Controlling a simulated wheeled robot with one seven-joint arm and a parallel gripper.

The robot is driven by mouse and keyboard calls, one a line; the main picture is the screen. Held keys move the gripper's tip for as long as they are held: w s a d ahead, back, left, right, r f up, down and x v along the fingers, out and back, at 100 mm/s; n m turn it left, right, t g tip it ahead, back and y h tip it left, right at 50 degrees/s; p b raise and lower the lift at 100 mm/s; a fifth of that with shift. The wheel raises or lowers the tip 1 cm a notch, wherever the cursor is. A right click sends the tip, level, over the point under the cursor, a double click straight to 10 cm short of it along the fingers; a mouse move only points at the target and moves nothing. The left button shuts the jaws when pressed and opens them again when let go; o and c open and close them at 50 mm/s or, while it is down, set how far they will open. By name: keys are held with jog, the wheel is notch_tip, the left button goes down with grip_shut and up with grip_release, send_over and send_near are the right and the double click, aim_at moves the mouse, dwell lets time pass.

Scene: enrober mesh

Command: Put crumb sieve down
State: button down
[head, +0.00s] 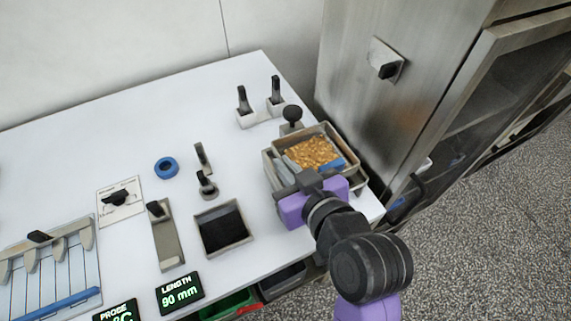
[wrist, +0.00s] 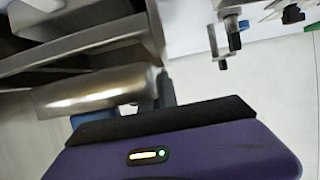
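What I take to be the crumb sieve is a grey rectangular frame (head: 328,130) filled with golden crumbs (head: 312,152), at the right end of the white table in the head view. It sits in or just above a larger pale tray-like body; I cannot tell whether it rests there. My gripper (head: 312,180) is at its near side, close against it, with its fingers largely hidden. In the wrist view, grey metal bars (wrist: 80,45) and a brownish metal cylinder (wrist: 95,92) lie close in front of the purple gripper body. Whether the fingers are closed is not clear.
A blue ring (head: 166,167) lies farther back. Two black-handled holders (head: 258,115) stand behind. A steel cabinet (head: 385,90) rises close on the right. The table's back left is clear.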

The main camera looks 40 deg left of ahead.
jog(key=shift+f, duration=0.4)
jog(key=shift+f+b, duration=0.2)
jog(key=shift+b, duration=0.15)
